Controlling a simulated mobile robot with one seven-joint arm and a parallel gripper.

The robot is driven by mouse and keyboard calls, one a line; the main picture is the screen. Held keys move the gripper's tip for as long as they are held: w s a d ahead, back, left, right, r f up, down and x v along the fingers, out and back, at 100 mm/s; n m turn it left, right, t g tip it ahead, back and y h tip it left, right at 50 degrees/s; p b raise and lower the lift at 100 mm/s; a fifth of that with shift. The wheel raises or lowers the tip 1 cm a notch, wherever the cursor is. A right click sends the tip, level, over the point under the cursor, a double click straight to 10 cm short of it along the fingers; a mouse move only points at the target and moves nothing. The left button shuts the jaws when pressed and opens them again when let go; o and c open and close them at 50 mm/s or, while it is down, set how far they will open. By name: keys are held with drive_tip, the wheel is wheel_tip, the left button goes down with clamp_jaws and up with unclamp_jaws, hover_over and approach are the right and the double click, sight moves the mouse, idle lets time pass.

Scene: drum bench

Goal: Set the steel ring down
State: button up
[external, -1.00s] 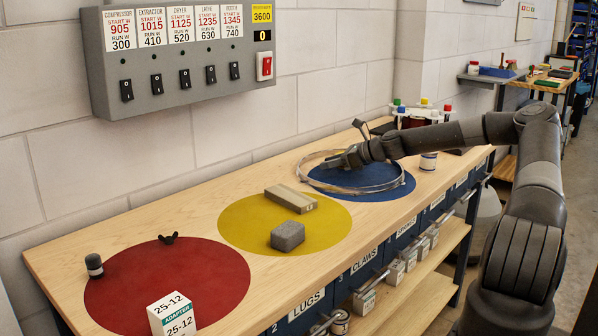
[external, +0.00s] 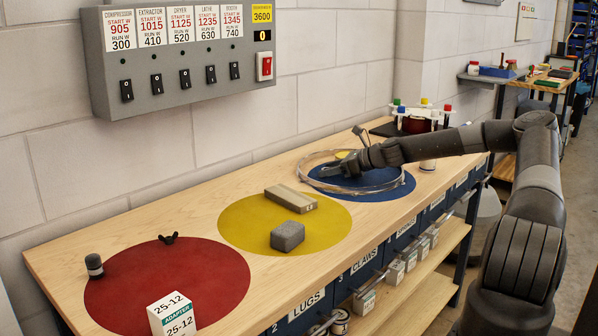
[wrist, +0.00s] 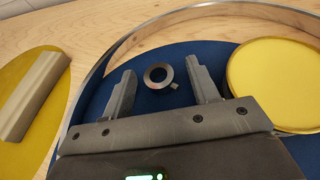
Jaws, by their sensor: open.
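A small grey steel ring (wrist: 147,77) with a little tab lies on the blue round patch (wrist: 215,57) in the wrist view. My gripper (wrist: 162,73) is open, with one finger on each side of the ring and a gap showing at both sides. In the external view my gripper (external: 325,171) is low over the blue patch (external: 385,189), inside a wide, thin metal hoop (external: 352,191). The small ring cannot be made out there. The hoop also curves around the gripper in the wrist view (wrist: 118,42).
A yellow disc (wrist: 275,85) sits right of my fingers inside the hoop. A tan bar (external: 291,199) and a grey block (external: 287,236) lie on the yellow patch (external: 240,222). Several colour-capped bottles (external: 425,115) stand behind the arm. Bare wood (external: 190,215) separates the red and yellow patches.

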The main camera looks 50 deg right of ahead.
drive_tip(key=shift+r, duration=0.1)
drive_tip(key=shift+s+d+r, duration=0.1)
drive_tip(key=shift+s+r, duration=0.05)
drive_tip(key=v, duration=1.1)
drive_tip(key=shift+s+r, duration=0.1)
drive_tip(key=shift+s, duration=0.25)
